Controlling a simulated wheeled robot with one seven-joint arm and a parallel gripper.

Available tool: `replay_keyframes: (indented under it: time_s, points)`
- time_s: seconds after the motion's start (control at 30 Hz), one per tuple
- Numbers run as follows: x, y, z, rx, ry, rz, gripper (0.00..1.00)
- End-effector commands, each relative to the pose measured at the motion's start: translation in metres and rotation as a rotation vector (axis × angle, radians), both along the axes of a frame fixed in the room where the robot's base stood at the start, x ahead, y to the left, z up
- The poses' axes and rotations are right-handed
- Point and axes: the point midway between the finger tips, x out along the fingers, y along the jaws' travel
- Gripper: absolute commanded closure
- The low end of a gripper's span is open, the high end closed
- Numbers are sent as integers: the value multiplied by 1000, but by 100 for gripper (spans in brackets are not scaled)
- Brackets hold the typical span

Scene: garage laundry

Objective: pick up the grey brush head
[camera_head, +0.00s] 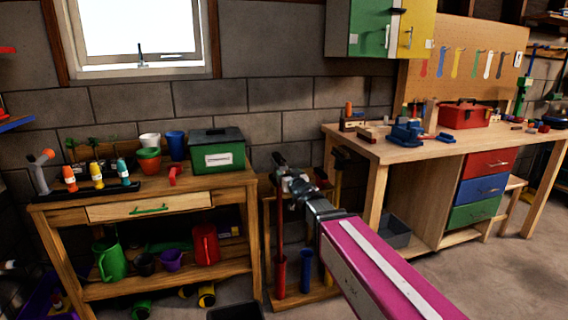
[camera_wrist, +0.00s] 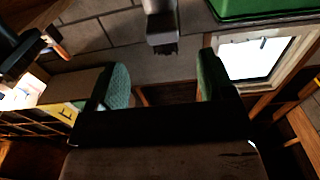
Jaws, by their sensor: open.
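In the wrist view, a grey block with a dark, rough end (camera_wrist: 162,28) shows at the top centre and looks like the grey brush head. It lies beyond and between the fingers of my gripper (camera_wrist: 162,84), and I see no contact. The fingers have green inner faces, stand wide apart and hold nothing. In the head view, my gripper (camera_head: 288,176) is above the tool rack between the two benches. The brush head is hard to tell from my gripper there. My arm comes in from the lower right.
The rack (camera_head: 305,297) holds long red, blue and yellow handles. Left is a wooden bench (camera_head: 215,190) with a green box (camera_head: 217,150), pots and bottles. Right is a workbench (camera_head: 470,148) with a red toolbox (camera_head: 464,115). Bare floor lies front right.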

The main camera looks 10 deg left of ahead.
Motion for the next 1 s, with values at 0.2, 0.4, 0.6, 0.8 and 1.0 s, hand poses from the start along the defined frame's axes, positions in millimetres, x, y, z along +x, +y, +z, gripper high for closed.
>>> replay_keyframes:
  time_s: [0.2,0.4,0.6,0.8,1.0]
  points:
    - [33,15,-1,-1,2,-1,25]
    - [46,22,-1,-2,2,-2,25]
    - [63,32,-2,-1,4,-2,25]
    - [87,44,-2,-2,4,-3,25]
    - [89,45,-2,-2,5,-3,25]
